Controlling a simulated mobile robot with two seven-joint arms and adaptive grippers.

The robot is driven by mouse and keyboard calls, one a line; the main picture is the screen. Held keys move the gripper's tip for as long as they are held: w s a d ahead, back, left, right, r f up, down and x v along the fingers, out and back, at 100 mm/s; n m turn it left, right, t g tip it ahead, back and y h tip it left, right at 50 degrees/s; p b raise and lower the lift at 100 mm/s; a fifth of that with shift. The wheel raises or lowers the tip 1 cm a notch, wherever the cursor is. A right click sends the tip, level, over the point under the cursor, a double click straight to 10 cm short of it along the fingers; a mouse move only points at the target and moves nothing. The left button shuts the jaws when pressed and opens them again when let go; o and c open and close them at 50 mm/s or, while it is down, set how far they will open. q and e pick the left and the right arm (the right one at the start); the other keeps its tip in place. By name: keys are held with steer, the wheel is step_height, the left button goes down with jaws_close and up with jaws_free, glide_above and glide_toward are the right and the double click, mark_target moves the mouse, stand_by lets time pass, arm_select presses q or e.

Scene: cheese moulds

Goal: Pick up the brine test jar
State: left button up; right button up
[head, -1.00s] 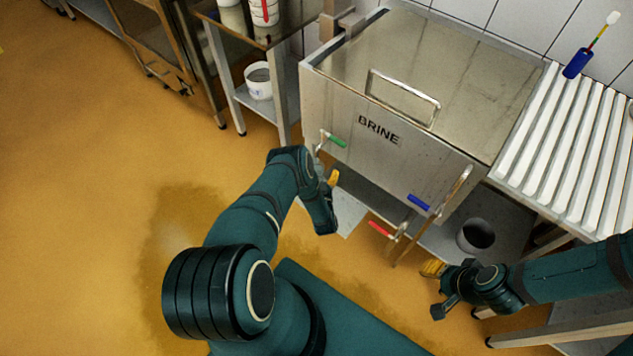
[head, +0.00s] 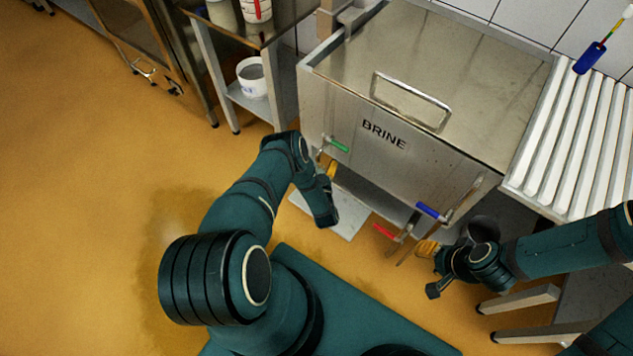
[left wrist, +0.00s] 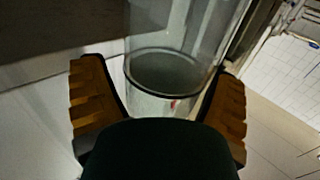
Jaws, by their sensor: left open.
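In the head view my left gripper (head: 330,178) is low at the front of the brine tank (head: 345,115), below the green-handled tap (head: 338,145). I cannot make out the jar there. My right gripper (head: 431,270) looks open and empty, below the blue-handled valve (head: 430,211).
A red-handled valve (head: 384,232) juts out between my grippers. A dark bucket (head: 482,228) is behind my right gripper. A shelf with a white tub (head: 251,78) stands left of the tank. A ribbed white drain table (head: 570,145) is at right. The floor at left is clear.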

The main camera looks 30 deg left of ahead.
arm_select(q)
jaws_close()
steer(key=shift+r, duration=0.15)
stand_by(0.6)
